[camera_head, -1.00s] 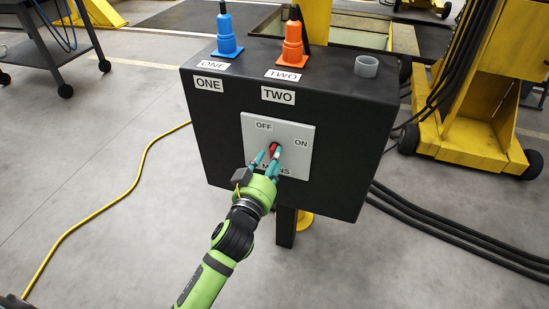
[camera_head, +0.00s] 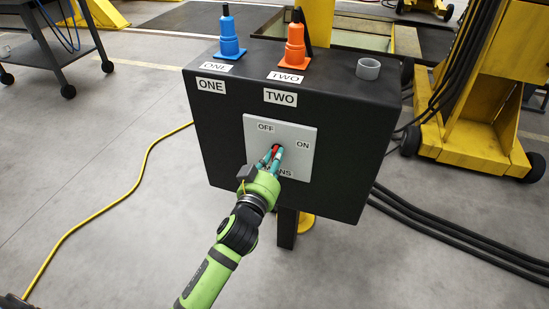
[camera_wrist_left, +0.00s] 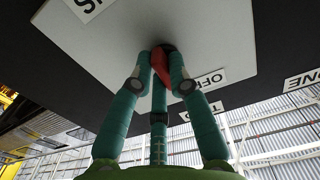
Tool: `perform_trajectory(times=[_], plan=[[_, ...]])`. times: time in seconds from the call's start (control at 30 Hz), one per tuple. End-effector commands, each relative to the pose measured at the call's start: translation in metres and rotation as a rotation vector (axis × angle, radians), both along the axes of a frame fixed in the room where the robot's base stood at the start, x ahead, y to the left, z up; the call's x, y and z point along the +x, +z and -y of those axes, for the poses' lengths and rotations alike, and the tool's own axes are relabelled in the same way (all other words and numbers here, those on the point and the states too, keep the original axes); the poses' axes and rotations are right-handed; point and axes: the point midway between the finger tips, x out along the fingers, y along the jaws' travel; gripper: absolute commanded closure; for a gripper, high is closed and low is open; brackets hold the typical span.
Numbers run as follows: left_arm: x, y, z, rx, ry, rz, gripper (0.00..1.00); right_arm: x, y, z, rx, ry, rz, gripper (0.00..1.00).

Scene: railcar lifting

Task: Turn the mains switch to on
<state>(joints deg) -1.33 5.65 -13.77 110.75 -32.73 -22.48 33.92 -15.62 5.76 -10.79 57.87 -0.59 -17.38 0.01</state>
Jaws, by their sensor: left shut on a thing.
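The mains switch is a red handle (camera_head: 276,150) on a light grey plate (camera_head: 304,160) on the front of a black box. The plate carries the labels OFF at upper left and ON at right, with the MAINS label partly hidden by my gripper. My left gripper (camera_head: 271,157) is at the plate with its teal fingers shut on the red handle. In the left wrist view the fingers close around the red handle (camera_wrist_left: 161,68), which leans toward the OFF label side. The handle is mostly hidden in the head view. My right gripper is not in view.
On top of the black box (camera_head: 350,110) stand a blue plug (camera_head: 228,40), an orange plug (camera_head: 295,48) and an empty grey cup (camera_head: 368,69). A yellow cable (camera_head: 140,170) lies on the floor at left. Black cables (camera_head: 450,235) run at lower right beside a yellow lift column.

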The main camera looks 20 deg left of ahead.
Motion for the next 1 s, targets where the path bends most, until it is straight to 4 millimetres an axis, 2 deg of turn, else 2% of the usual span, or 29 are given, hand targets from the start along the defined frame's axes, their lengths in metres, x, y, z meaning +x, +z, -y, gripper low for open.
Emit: perform_trajectory(times=[0.43,0.7,1.0], plan=[[0.0,0.001,-0.001,0.319,0.0,0.009,1.0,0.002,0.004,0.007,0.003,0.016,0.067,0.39],[0.0,-0.001,-0.002,0.577,0.0,0.018,1.0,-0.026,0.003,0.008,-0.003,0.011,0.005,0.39],[0.0,-0.001,-0.003,0.823,0.0,0.027,1.0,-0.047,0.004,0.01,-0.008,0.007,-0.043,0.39]])
